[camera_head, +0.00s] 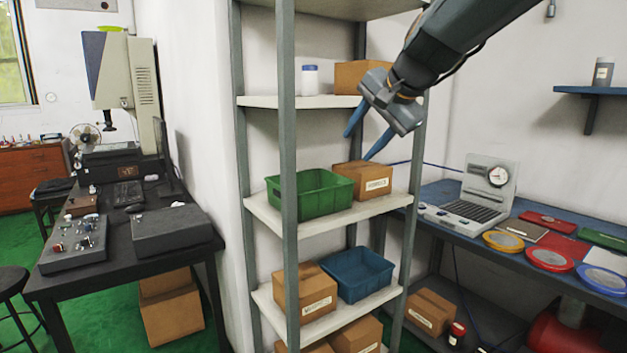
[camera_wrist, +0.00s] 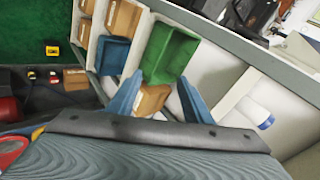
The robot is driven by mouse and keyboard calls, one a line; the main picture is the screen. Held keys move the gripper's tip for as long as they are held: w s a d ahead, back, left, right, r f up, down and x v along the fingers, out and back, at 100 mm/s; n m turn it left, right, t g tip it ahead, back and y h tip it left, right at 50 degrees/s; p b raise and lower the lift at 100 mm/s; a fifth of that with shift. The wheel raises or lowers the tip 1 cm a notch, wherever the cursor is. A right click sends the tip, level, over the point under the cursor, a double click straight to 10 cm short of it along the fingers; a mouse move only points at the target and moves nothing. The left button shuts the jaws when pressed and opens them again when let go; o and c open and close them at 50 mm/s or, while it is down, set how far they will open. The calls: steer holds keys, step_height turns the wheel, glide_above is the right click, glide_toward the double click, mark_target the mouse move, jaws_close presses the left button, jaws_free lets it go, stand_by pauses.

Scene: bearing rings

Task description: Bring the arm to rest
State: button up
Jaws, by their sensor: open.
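My gripper (camera_head: 368,138) reaches in from the top right in the head view. Its two blue fingers are spread apart with nothing between them. It hangs in front of the grey shelf rack (camera_head: 288,180), above and close to a labelled cardboard box (camera_head: 376,184) on the middle shelf. In the wrist view my gripper (camera_wrist: 155,100) shows its blue fingers on either side of that box (camera_wrist: 153,101), which lies beyond them. Whether the fingers touch anything is not clear, but no object is held.
A green bin (camera_head: 312,193) stands left of the box, and a blue bin (camera_head: 357,273) is one shelf lower. A white jar (camera_head: 310,81) stands on the shelf above. A blue workbench (camera_head: 470,232) with a gauge device (camera_head: 478,190) and coloured discs is at the right.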

steer(key=s+d+f+n+g+h, duration=0.1)
steer(key=s+d+f+n+g, duration=0.1)
steer(key=s+f, duration=0.6)
steer(key=s+d+f+n+g+h, duration=0.15)
steer(key=s+f, duration=0.25)
steer(key=f, duration=0.9)
steer(key=s+d+f+n+g, duration=0.2)
steer(key=s+f, duration=0.4)
steer(key=s, duration=0.2)
steer(key=s+d+f+n+g+h, duration=0.1)
steer(key=s+d+f+n+g, duration=0.2)
steer(key=s+f, duration=0.3)
steer(key=s, duration=0.3)
steer(key=shift+f+p, duration=0.15)
steer(key=shift+p, duration=0.2)
steer(key=shift+s+d, duration=0.1)
